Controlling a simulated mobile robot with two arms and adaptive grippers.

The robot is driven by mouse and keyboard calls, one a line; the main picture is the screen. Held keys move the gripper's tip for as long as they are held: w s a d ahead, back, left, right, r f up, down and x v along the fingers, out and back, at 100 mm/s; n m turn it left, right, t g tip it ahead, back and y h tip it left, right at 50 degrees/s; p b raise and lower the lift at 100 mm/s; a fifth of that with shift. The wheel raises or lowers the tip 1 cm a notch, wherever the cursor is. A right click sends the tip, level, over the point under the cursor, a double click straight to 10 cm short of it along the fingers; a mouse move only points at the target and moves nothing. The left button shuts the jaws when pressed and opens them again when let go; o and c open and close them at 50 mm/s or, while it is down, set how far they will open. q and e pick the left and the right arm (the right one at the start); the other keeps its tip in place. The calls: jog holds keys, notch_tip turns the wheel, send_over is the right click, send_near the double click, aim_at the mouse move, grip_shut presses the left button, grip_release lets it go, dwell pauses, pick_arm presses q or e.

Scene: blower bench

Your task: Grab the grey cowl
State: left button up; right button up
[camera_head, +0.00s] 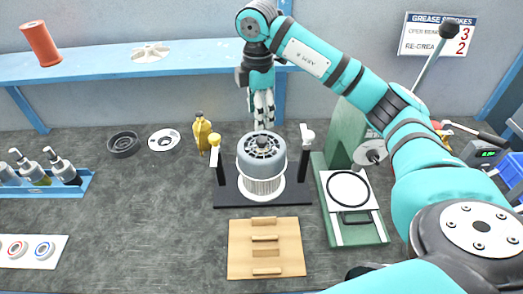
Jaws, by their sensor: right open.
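The grey cowl (261,146) is a round, vented cap with a dark knob in its middle. It sits on top of a white ribbed cylinder (261,187), which stands on a black base plate (228,197). My right gripper (264,122) points down just behind and above the cowl in the picture and is open, with nothing visible between its fingers. I cannot tell how far the fingertips are from the cowl. My left gripper is not in view.
Black posts with pale tops (305,138) flank the cowl. A wooden board with slats (266,262) lies in front. A green press-like stand (320,172) is at right. A yellow bottle (202,133) and dark ring (123,144) are at left. The left-centre bench is clear.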

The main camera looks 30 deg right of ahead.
aim_at(262, 139)
notch_tip(262, 139, down, 4)
jog(key=shift+s+r+p, duration=0.1)
jog(key=shift+p, duration=0.3)
jog(key=f+p, duration=0.1)
jog(key=f, duration=0.1)
jog(key=d+f+p, duration=0.1)
jog(key=f, duration=0.1)
jog(key=shift+f, duration=0.65)
grip_shut()
